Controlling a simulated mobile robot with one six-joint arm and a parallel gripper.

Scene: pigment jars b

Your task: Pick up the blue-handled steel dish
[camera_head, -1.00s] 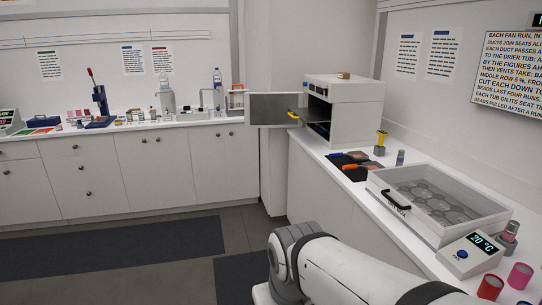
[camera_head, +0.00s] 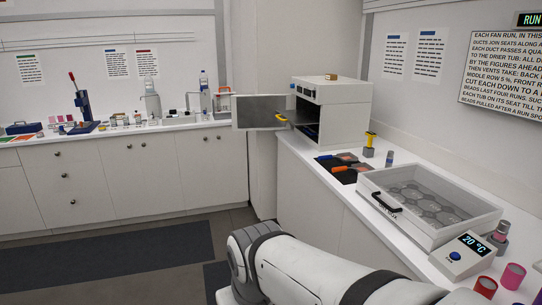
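A small blue handle (camera_head: 324,157) shows on the right-hand counter, just in front of the white oven-like cabinet. It lies at the edge of a dark patch, next to an orange handle (camera_head: 340,168). The steel dish body belonging to the blue handle is too small and dark to make out clearly. My white arm crosses the bottom of the view, well in front of and below the handles. My gripper is out of view, so its state and contents do not show.
The white cabinet (camera_head: 332,112) stands with its door (camera_head: 257,112) open to the left. A yellow-and-black tool (camera_head: 370,143) stands upright behind the handles. A clear-lidded box (camera_head: 428,205) with a black handle and a temperature unit (camera_head: 462,256) stand nearer. The floor at left is clear.

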